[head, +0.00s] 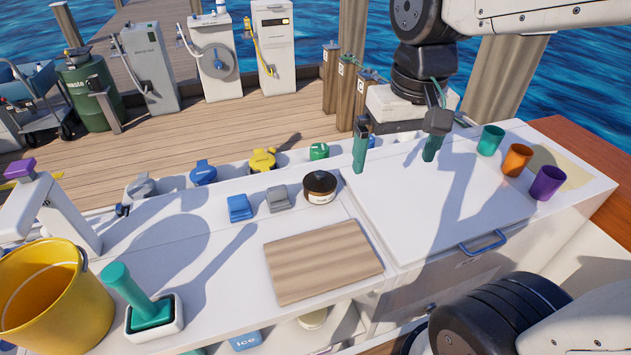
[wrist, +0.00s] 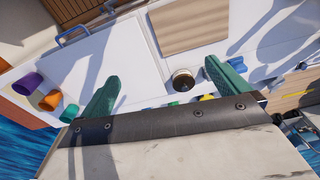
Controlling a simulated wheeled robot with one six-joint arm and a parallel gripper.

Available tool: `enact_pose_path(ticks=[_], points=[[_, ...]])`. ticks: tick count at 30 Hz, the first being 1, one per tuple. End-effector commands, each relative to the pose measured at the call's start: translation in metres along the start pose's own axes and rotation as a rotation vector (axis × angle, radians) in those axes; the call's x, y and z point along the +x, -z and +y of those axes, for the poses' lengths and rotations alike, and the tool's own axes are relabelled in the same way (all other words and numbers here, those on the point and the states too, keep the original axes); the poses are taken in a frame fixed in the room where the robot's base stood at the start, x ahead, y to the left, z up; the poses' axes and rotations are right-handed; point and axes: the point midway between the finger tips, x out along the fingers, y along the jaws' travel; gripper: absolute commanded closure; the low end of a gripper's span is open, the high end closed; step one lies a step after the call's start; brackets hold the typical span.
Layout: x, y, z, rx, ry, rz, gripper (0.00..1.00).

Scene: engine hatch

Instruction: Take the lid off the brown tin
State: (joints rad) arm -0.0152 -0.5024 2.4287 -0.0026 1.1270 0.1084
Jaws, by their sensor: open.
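The brown tin (head: 320,188) stands upright on the white counter, just behind the wooden board. It has a dark rim, a brownish top and a pale label; I cannot make out the lid's edge clearly. It also shows in the wrist view (wrist: 183,80), nearer the right-hand finger. My gripper (head: 398,150) is open and empty, with its two green fingers wide apart. In the head view it hangs above the white hatch, to the right of the tin and apart from it. The fingers also show in the wrist view (wrist: 162,72).
A blue clip-like piece (head: 239,207) and a grey one (head: 278,198) sit left of the tin. The wooden board (head: 324,261) lies in front. Green (head: 490,140), orange (head: 516,160) and purple (head: 546,183) cups stand right. A yellow bucket (head: 50,300) is at front left.

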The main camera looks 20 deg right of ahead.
Motion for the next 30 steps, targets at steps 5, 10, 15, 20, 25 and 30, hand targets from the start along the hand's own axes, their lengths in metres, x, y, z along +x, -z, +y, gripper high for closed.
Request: enact_pose_path(ticks=[5,10,15,20,25,30], points=[[0.029,0.076,-0.014,0.081,-0.004,-0.035,0.0],[0.074,0.142,-0.029,0.16,-0.008,-0.056,0.0],[0.13,0.195,-0.042,0.232,-0.014,-0.073,0.0],[0.171,0.224,-0.051,0.277,-0.019,-0.084,0.0],[0.193,0.235,-0.055,0.298,-0.021,-0.088,0.0],[0.212,0.235,-0.054,0.301,-0.021,-0.089,0.0]])
